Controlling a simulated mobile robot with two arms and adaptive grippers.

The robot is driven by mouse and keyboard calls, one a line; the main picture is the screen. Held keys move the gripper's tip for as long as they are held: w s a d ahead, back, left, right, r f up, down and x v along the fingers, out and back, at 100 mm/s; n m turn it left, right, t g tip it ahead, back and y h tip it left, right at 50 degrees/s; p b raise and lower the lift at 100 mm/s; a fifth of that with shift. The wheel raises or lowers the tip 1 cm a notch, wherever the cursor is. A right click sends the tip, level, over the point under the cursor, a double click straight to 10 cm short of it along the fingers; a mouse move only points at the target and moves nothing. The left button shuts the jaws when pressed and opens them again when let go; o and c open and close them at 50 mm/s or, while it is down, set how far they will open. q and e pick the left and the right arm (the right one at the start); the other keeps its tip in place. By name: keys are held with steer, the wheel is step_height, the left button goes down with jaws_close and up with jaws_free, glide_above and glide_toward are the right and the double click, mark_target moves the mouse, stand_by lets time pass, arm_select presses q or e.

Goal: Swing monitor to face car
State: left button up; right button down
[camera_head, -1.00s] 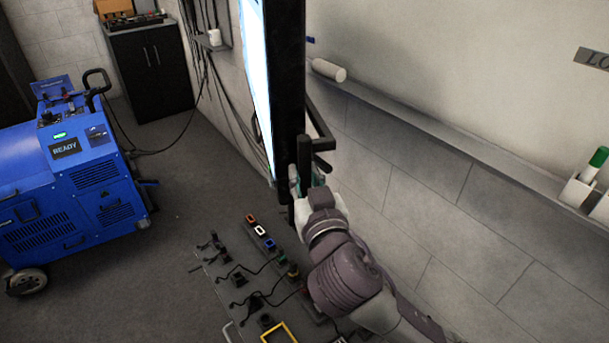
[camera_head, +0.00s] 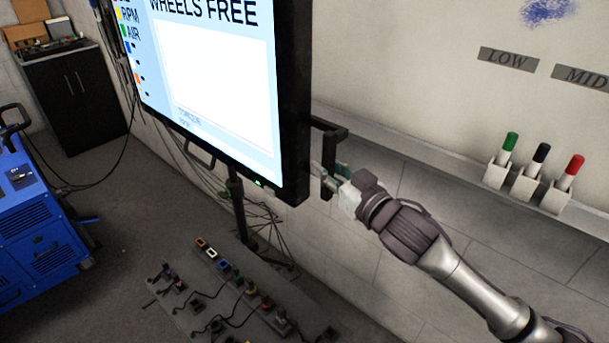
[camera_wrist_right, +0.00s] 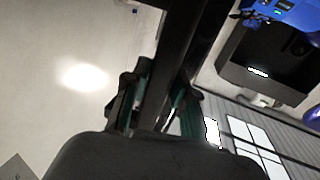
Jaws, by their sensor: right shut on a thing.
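The monitor (camera_head: 215,75) is a large black-framed screen on a dark stand (camera_head: 238,205). Its lit face shows "WHEELS FREE" and is turned toward the left and front in the head view. A black handle (camera_head: 338,132) sticks out from its right edge. My right gripper (camera_head: 328,180) is shut on this handle. In the right wrist view, the fingers (camera_wrist_right: 155,105) sit on both sides of the dark handle bar (camera_wrist_right: 180,50). My left gripper is in neither view. The car is not clearly visible in the head view.
A blue machine (camera_head: 38,215) stands at the left, near a black cabinet (camera_head: 75,95). A low panel with coloured connectors and cables (camera_head: 235,295) lies below the monitor. Marker holders (camera_head: 525,183) are on the wall ledge at right. Grey floor is clear at lower left.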

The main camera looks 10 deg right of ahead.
steer(key=shift+w+d, duration=0.1)
steer(key=shift+d, duration=0.1)
steer(key=c, duration=1)
jaws_free()
steer(key=v, duration=1.2)
steer(key=shift+f, duration=0.1)
